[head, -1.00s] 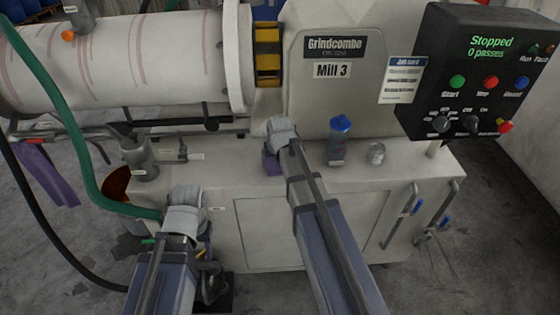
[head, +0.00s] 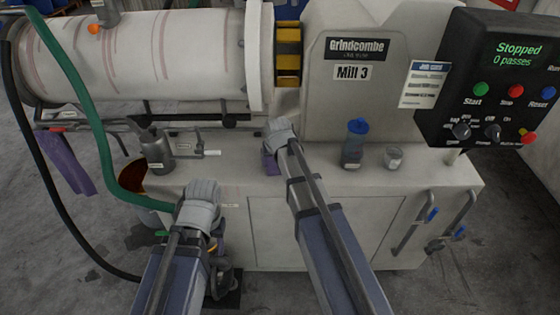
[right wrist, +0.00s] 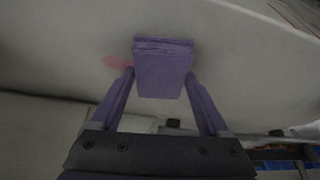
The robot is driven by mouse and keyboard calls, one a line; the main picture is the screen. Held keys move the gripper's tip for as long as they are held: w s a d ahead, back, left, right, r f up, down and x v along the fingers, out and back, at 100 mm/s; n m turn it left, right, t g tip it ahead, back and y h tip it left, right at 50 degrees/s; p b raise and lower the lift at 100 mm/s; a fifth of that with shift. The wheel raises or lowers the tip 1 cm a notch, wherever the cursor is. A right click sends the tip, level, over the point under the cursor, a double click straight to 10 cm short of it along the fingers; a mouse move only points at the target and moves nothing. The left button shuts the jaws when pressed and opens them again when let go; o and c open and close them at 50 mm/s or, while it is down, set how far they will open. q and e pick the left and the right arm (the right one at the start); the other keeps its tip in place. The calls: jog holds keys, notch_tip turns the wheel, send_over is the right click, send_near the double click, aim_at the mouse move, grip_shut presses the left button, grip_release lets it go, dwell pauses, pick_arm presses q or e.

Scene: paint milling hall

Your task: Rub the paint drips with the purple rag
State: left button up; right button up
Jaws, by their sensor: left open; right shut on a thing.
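The purple rag (head: 270,162) is folded in my right gripper (head: 278,150), in front of the mill below the drum's right end. In the right wrist view, the rag (right wrist: 163,72) sits between the two fingers, close to a pale surface; contact cannot be told. A pink paint mark (right wrist: 117,62) shows there just left of the rag. Reddish paint drips (head: 115,52) run down the white drum (head: 205,60) in the head view. My left gripper (head: 203,190) is open and empty in front of the bench's left end; its fingertips are hard to see.
A blue-capped bottle (head: 354,145) and a glass jar (head: 393,157) stand on the bench right of my right gripper. A grey can (head: 156,150) stands left. A green hose (head: 84,120) hangs at left, near a purple cloth (head: 66,162). The control panel (head: 495,85) reads "Stopped".

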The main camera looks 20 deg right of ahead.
jog(key=shift+r, duration=0.1)
notch_tip(320, 180, up, 6)
jog(key=p, duration=0.6)
dwell(0.3)
notch_tip(320, 180, up, 3)
jog(key=p, duration=0.3)
dwell(0.5)
jog(key=shift+f+b, duration=0.55)
jog(key=shift+f, duration=0.1)
jog(key=shift+f, duration=0.1)
